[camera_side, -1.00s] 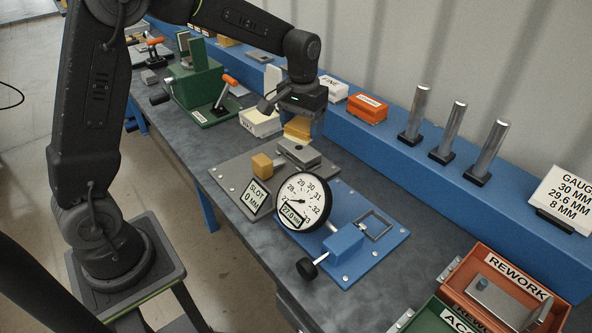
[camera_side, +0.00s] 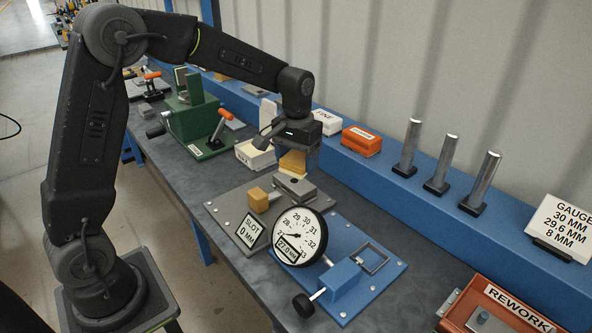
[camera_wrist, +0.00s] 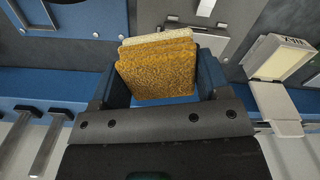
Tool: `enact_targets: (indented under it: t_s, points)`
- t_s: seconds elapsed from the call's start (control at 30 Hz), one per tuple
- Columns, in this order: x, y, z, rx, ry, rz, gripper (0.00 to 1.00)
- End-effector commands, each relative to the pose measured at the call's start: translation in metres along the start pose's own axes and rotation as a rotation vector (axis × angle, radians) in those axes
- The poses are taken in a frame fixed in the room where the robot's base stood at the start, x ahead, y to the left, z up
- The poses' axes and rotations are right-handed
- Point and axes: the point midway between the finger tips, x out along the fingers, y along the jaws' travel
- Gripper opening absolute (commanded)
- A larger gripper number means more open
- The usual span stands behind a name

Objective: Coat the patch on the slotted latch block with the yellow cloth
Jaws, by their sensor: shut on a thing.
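The folded yellow cloth (camera_side: 292,162) is pinched in my gripper (camera_side: 299,160). In the wrist view the cloth (camera_wrist: 158,70) lies between both fingers of my gripper (camera_wrist: 158,84), with a paler outer layer at its far edge. The slotted latch block (camera_side: 297,188) is grey and sits on the grey fixture plate (camera_side: 222,211), just below the cloth in the side view. I cannot tell whether cloth and block touch. The patch cannot be made out; the cloth and gripper cover part of the block.
A tan block (camera_side: 258,199) and the SLOT sign (camera_side: 251,232) stand on the plate. The dial gauge (camera_side: 299,236) is close in front on a blue base. A white open box (camera_side: 254,155) is behind. Upright metal pins (camera_side: 441,164) stand on the blue ledge.

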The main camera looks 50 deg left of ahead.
Motion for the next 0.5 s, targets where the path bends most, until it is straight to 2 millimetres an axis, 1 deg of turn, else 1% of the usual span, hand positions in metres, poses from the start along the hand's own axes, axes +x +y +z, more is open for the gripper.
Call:
enact_targets:
  t_s: [0.03, 0.17, 0.27, 0.37, 0.5]
  points:
    - [0.0, 0.0, 0.0, 0.0, 0.0, 0.0, 0.57]
    - [0.0, 0.0, 0.0, 0.0, 0.0, 0.0, 0.45]
    - [0.0, -0.002, -0.003, -0.001, 0.001, 0.0, 0.45]
    - [0.003, -0.015, -0.017, -0.006, 0.0, 0.0, 0.45]
    - [0.009, -0.046, -0.046, -0.007, -0.001, 0.0, 0.45]
